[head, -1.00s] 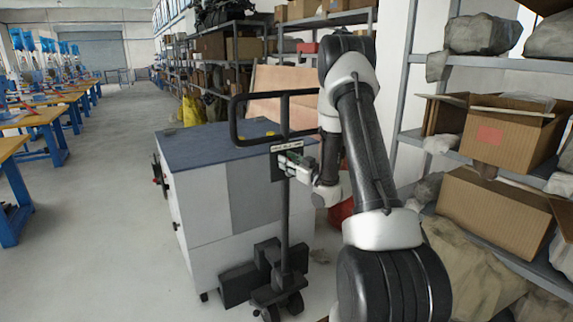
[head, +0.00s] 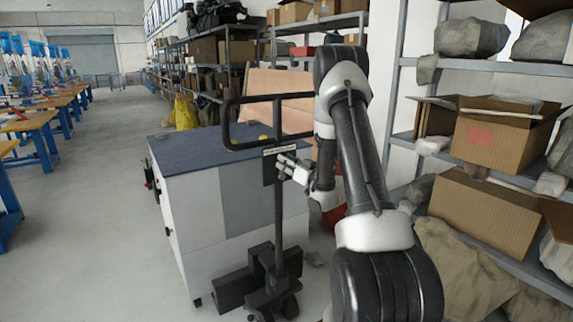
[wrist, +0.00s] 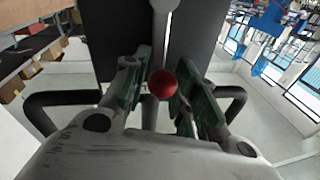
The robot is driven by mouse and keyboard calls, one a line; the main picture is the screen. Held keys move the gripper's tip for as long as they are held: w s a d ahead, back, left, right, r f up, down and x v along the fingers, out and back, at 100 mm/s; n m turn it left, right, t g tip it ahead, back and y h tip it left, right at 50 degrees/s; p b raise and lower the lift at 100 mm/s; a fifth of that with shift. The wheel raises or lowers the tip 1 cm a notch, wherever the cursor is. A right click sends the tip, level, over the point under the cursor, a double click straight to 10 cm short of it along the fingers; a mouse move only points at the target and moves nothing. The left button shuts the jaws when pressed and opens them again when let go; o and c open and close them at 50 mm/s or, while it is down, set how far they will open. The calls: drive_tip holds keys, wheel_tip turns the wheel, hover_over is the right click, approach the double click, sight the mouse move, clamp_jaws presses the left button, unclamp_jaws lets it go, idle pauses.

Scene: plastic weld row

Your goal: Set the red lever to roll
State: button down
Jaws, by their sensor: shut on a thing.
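The red lever's round knob (wrist: 163,84) sits between the two green-padded fingers of my gripper (wrist: 160,95) in the wrist view. My gripper is shut on it. A grey rod stands behind the knob in line with it. In the head view, my gripper (head: 287,168) is at the upright post of a black pallet-jack handle (head: 279,215), just under its loop. A dark plate with a pale label (head: 280,150) is on the post there; its text is too small to read. The knob is hidden in the head view.
A white and grey cabinet (head: 205,230) with a blue-grey top stands behind the jack. Shelves with cartons (head: 505,140) and wrapped lumps are close on the right. Workbenches (head: 45,125) line the left, with open floor (head: 105,230) between.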

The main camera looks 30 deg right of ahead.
drive_tip(key=shift+a+f, duration=0.15)
drive_tip(key=shift+a, duration=0.05)
drive_tip(key=c, duration=1.2)
unclamp_jaws()
drive_tip(key=shift+s+d, duration=0.15)
drive_tip(key=shift+s, duration=0.05)
drive_tip(key=v, duration=1.1)
drive_tip(key=shift+s, duration=0.3)
